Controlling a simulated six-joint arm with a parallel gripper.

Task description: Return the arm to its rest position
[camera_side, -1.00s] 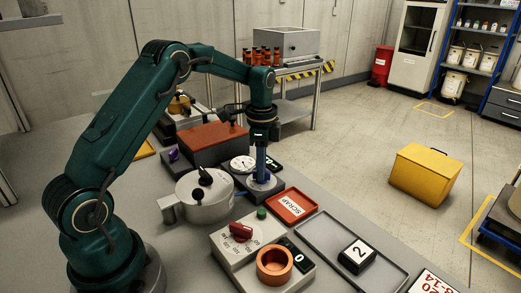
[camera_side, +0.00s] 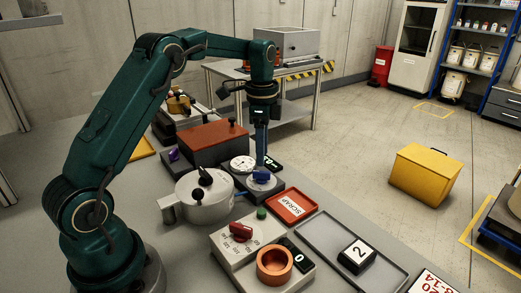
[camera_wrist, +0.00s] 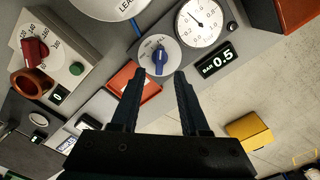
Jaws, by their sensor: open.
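My gripper (camera_side: 262,152) is open and empty, pointing straight down above the blue knob (camera_side: 262,175) on the gauge panel. In the wrist view my two dark fingers (camera_wrist: 158,76) stand apart, and the blue knob (camera_wrist: 159,60) shows just beyond the gap between the tips. The knob sits on a round pale dial. My arm is still bent forward over the bench.
A lidded metal pot (camera_side: 204,197), a brown-red box (camera_side: 212,145), a red SCRAP tray (camera_side: 291,207) and a control box with a red knob (camera_side: 241,230) and a copper cup (camera_side: 274,265) crowd the bench around the panel. The space above them is open.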

